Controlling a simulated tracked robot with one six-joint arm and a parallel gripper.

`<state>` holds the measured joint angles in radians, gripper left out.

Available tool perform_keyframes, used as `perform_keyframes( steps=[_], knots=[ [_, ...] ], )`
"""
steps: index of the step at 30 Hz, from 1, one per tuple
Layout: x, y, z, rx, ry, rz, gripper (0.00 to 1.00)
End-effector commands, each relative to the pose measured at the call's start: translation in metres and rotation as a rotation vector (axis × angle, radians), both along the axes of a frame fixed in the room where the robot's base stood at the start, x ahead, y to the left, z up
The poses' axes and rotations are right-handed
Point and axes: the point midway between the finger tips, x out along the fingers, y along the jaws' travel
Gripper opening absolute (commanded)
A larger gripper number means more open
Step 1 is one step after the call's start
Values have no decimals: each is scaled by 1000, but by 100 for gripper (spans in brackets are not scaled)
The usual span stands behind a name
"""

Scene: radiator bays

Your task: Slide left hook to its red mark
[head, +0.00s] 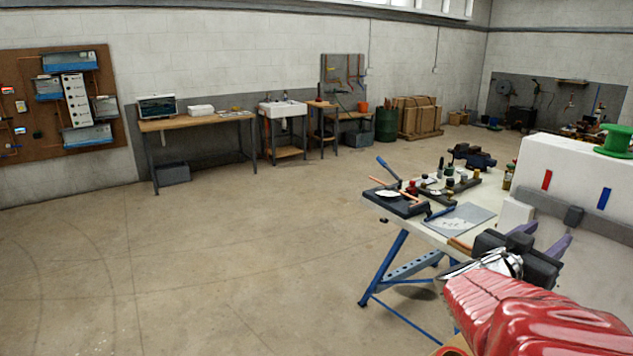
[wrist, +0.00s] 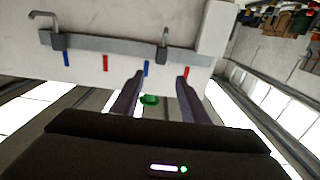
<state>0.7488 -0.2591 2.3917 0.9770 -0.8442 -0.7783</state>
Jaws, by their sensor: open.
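The left hook (head: 573,215) is a dark grey slider on a grey rail (head: 620,230) along a white block. In the wrist view, which appears upside down, the left hook (wrist: 163,42) sits on the rail (wrist: 110,44) between its red mark (wrist: 186,72) and a blue mark (wrist: 146,68). In the head view the red mark (head: 547,180) is left of the hook and the blue mark (head: 604,198) right. My gripper (head: 553,231) is open and empty, its fingers (wrist: 158,77) pointing toward the hook, apparently not touching it.
A second hook (wrist: 55,38) is farther along the rail, with another blue mark (wrist: 66,58) and red mark (wrist: 105,62). Tools crowd the workbench (head: 440,240) to the left. Open floor lies beyond.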

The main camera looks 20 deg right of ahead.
Motion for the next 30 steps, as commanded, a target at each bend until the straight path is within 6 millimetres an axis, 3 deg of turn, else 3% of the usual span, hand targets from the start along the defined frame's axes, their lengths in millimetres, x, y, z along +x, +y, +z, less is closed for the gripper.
perform_keyframes(
  steps=[14,30],
  knots=[
    [2,-7,0,1,0,1,41],
    [12,-71,0,1,0,2,41]
  ],
)
